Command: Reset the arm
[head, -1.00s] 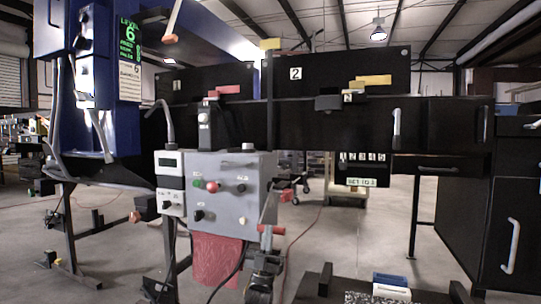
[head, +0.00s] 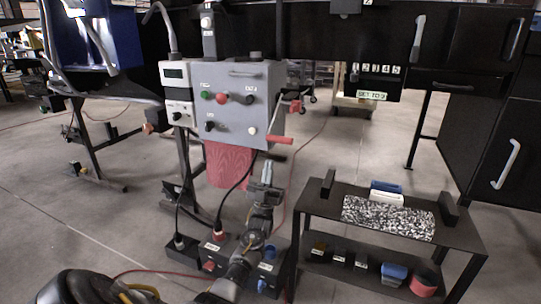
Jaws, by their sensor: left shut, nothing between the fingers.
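My left arm rises from the bottom middle of the head view. Its gripper (head: 267,167) points up, shut and empty. In the picture it sits below the lower right corner of the grey control box (head: 235,125), just under a red-tipped handle (head: 279,140). A gap shows between the fingertips and that handle. The control box carries green, red, black and white knobs. My right gripper is not in view.
A low black table (head: 457,238) stands right of my arm, with a speckled block (head: 388,217) and small bins. Dark boxes with red and blue plugs (head: 213,250) lie close beside my forearm. A black cabinet (head: 500,150) stands at right. Open floor (head: 370,150) lies between.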

